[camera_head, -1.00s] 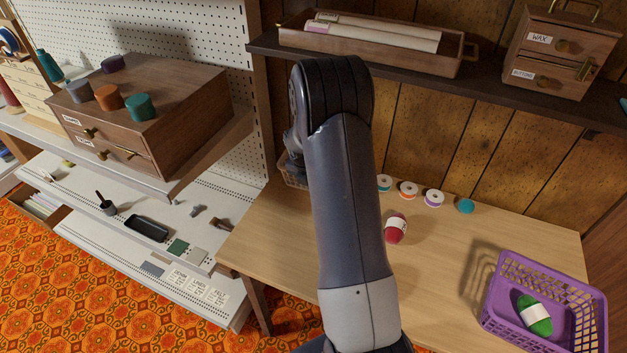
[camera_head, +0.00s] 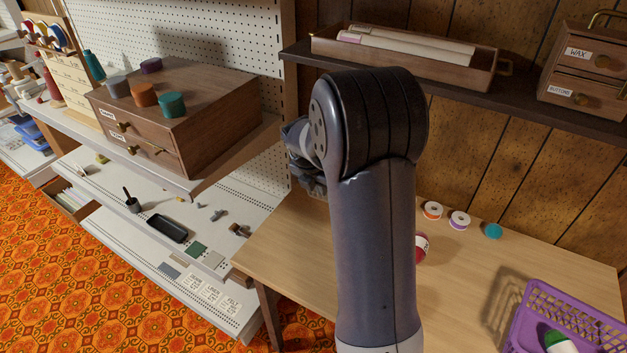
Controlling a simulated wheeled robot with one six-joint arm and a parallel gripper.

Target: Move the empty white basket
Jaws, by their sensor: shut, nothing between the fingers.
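No white basket shows in the head view now; my own arm hides part of the table's back left. My gripper (camera_head: 312,182) is partly seen at the left of my raised arm, above the back left of the wooden table (camera_head: 290,250). It is shut and holds nothing. A purple basket (camera_head: 520,318) at the table's right front has a green yarn ball (camera_head: 560,343) with a white band in it, so it is not empty.
Spools (camera_head: 459,220) and a teal piece (camera_head: 492,231) lie at the table's back; a red yarn ball (camera_head: 421,247) is half hidden by my arm. A shelf (camera_head: 420,90) overhangs the back. A drawer box (camera_head: 190,120) stands left. Table between yarn and basket is clear.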

